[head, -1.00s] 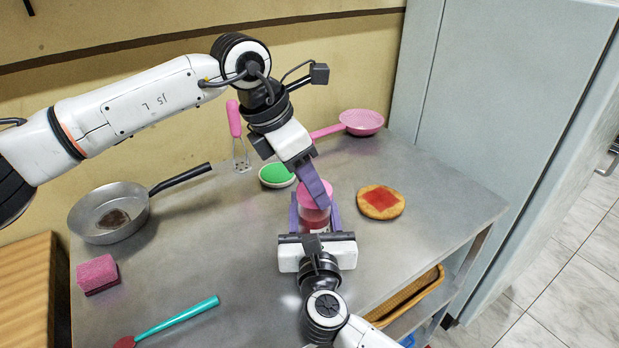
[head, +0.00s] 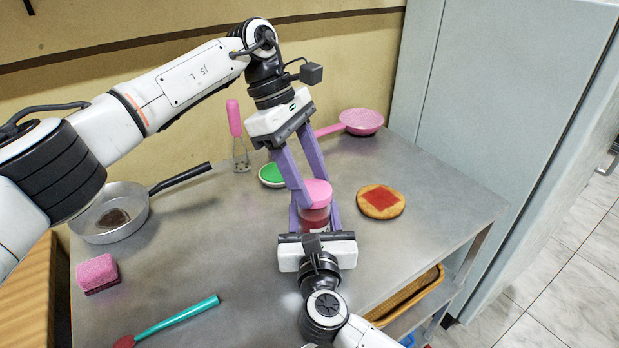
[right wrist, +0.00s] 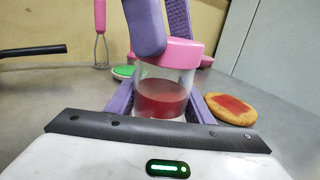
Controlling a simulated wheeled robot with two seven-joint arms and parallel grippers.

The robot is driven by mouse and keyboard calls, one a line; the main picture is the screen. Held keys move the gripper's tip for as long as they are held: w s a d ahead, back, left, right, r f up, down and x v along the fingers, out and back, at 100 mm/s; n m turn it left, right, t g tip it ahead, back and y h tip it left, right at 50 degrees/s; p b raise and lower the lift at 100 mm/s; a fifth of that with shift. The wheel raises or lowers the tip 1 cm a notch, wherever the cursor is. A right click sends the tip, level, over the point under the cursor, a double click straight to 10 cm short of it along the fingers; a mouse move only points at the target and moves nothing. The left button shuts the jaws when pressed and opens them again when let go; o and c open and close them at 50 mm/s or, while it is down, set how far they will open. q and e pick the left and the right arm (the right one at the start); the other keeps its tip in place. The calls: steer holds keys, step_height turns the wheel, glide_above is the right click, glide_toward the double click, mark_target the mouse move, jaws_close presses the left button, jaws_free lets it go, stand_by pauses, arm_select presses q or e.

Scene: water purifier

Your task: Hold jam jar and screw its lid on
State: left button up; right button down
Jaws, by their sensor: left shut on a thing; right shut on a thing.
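The jam jar (head: 314,216) is clear with red jam inside and stands upright near the middle of the counter. Its pink lid (head: 318,192) sits level on the jar's mouth; it also shows in the right wrist view (right wrist: 184,52). How tightly it is threaded cannot be seen. My left gripper (head: 311,190) comes down from above, its purple fingers shut on the lid from opposite sides. My right gripper (head: 314,221) is shut on the jar body from the front, one finger on each side. Its fingertips are partly hidden behind the jar in the right wrist view.
A round bread with a red square (head: 380,201) lies right of the jar. A green-topped dish (head: 271,175), a pink strainer (head: 361,121) and a pink-handled masher (head: 235,120) are behind. A pan (head: 97,222), sponge (head: 97,271) and teal-handled spatula (head: 178,318) lie left.

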arm_select(q)
steer(key=o, duration=1)
steer(key=shift+r, duration=0.15)
steer(key=shift+r, duration=2.15)
steer(key=shift+c, duration=0.3)
